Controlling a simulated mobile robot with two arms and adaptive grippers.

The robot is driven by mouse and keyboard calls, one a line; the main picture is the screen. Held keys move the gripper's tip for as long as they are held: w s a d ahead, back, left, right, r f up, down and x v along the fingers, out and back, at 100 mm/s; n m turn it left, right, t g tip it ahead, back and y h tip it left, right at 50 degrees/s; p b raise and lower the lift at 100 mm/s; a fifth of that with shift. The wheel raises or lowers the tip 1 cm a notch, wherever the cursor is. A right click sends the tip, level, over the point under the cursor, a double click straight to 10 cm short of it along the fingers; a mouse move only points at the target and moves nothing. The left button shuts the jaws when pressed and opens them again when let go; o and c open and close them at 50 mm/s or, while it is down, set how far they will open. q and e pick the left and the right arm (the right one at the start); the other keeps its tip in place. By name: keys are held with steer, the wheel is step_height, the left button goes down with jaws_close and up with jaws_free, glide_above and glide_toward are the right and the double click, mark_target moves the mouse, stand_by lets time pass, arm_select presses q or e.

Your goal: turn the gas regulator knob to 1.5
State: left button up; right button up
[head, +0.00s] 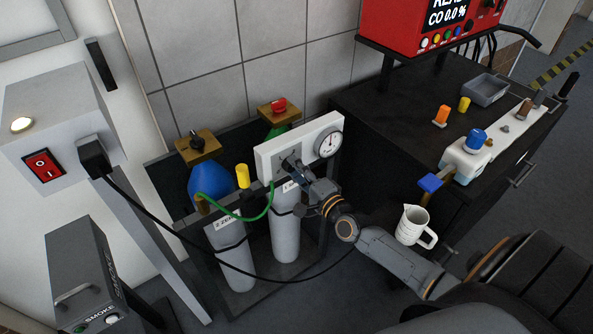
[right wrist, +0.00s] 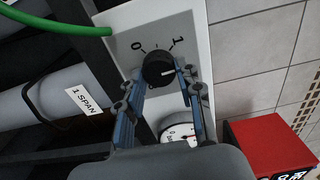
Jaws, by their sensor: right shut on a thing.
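The regulator is a white panel (head: 267,156) above the gas cylinders. Its black knob (right wrist: 158,70) shows in the right wrist view, with "0" and "1" printed above it; a small pale line on the knob points roughly right. Other dial marks are not visible there. In the head view the knob is mostly hidden by my gripper. My right gripper (right wrist: 156,80) is shut on the knob, one finger each side; it also shows in the head view (head: 293,172). A round gauge (head: 328,145) sits right of the knob. My left gripper is out of view.
Grey cylinders (head: 286,232) stand in a dark rack below the panel, with a green hose (head: 248,214). A black cable (head: 190,245) crosses in front. A black cabinet (head: 390,125) at right carries a red analyser (head: 410,25); a white jug (head: 413,225) is near my arm.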

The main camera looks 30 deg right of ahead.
stand_by(0.3)
steer(key=o, duration=1.1)
steer(key=shift+d, duration=0.1)
steer(key=shift+o, duration=0.2)
steer(key=s, duration=1.2)
steer(key=shift+d, duration=0.45)
